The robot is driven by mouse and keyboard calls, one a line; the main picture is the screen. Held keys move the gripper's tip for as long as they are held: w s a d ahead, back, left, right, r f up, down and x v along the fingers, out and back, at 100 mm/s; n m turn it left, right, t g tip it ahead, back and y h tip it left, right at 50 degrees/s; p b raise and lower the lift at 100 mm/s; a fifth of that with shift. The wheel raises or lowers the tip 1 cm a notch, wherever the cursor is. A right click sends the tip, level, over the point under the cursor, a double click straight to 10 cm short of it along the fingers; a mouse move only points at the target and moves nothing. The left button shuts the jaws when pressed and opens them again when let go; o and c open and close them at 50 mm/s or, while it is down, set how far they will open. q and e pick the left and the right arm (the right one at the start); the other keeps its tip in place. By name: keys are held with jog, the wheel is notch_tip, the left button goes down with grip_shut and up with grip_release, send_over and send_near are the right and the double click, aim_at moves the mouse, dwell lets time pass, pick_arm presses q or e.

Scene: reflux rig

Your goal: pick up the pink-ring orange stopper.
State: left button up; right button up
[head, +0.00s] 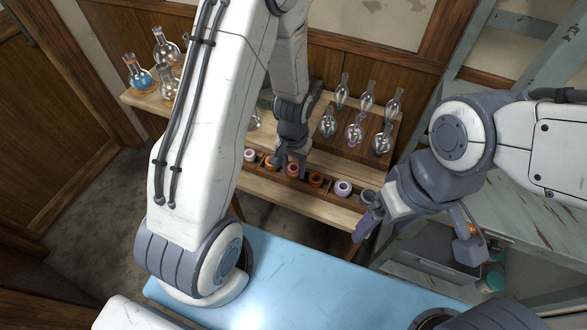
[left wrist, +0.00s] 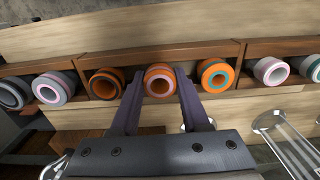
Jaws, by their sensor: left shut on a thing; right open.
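The pink-ring orange stopper (left wrist: 160,80) sits in the wooden rack between my left gripper's fingers in the left wrist view. It also shows in the head view (head: 293,169), in the row on the shelf. My left gripper (left wrist: 160,108) is shut on it, one dark finger on each side. In the head view my left gripper (head: 284,164) reaches down to the row, partly hidden by its own wrist. My right gripper (head: 418,234) is open and empty, right of the rack, its fingers wide apart.
An orange stopper with a teal ring (left wrist: 215,75) and a dark-ringed orange stopper (left wrist: 105,83) flank it closely. White and grey stoppers fill the row's ends. Glass flasks (head: 355,131) stand behind the row. A blue surface (head: 300,285) lies in front.

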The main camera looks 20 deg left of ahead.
pick_arm(q)
jog(key=r, duration=0.4)
jog(key=shift+s+d+r, duration=0.1)
jog(key=shift+d, duration=0.3)
jog(key=s+d+r+b, duration=0.1)
jog(key=s+d+r, duration=0.3)
jog(key=d, duration=0.6)
jog(key=shift+s+r, duration=0.15)
jog(key=shift+r, duration=1.1)
